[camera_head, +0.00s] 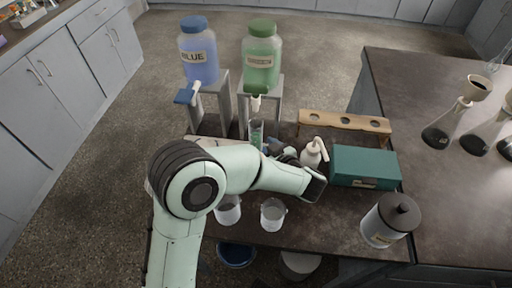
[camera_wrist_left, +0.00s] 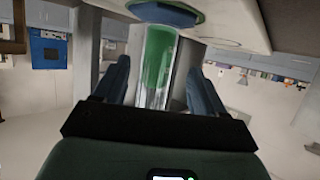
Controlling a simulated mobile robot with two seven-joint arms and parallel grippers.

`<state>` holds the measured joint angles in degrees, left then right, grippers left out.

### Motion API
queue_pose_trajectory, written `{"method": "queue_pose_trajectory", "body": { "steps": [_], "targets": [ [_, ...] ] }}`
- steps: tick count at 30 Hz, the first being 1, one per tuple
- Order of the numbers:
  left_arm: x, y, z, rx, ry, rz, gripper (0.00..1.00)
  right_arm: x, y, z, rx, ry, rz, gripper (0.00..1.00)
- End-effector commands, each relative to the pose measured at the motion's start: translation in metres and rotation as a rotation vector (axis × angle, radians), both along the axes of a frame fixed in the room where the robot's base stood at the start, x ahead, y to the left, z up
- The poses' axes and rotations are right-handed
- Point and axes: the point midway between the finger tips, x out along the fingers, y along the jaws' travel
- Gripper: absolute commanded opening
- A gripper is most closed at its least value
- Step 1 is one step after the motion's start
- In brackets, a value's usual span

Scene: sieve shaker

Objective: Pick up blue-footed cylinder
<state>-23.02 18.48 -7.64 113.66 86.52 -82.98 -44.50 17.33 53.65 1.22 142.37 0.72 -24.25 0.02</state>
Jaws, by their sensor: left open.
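The blue-footed cylinder (camera_head: 256,132) is a clear measuring cylinder with green in it. It stands on the dark bench in front of the green bottle's stand, partly hidden by my left arm. In the left wrist view the cylinder (camera_wrist_left: 157,68) appears upside down, its blue foot (camera_wrist_left: 166,13) at the top. My left gripper (camera_wrist_left: 159,67) is open, and the cylinder shows between its two blue-grey fingers, with gaps on both sides. In the head view my left gripper (camera_head: 273,148) is at the cylinder, mostly hidden by its own wrist. My right gripper is not in view.
A blue bottle (camera_head: 198,55) and a green bottle (camera_head: 261,58) stand on raised stands behind. A white pump bottle (camera_head: 313,153), a teal box (camera_head: 364,166) and a wooden rack (camera_head: 345,122) are close on the right. Two beakers (camera_head: 228,210) (camera_head: 272,214) and a lidded jar (camera_head: 388,222) stand in front.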

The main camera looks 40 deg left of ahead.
Motion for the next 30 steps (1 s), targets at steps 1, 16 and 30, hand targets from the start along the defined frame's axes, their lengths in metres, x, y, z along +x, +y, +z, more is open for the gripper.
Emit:
{"method": "queue_pose_trajectory", "body": {
  "steps": [1,16,30],
  "targets": [
    [0.003,0.007,-0.006,0.002,0.001,0.005,0.71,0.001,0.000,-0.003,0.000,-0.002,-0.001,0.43],
    [0.017,0.037,-0.018,0.001,0.002,0.001,0.71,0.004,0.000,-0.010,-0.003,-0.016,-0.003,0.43],
    [0.017,0.036,-0.018,0.000,0.001,0.001,0.06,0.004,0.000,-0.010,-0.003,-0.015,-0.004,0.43]
  ]
}}
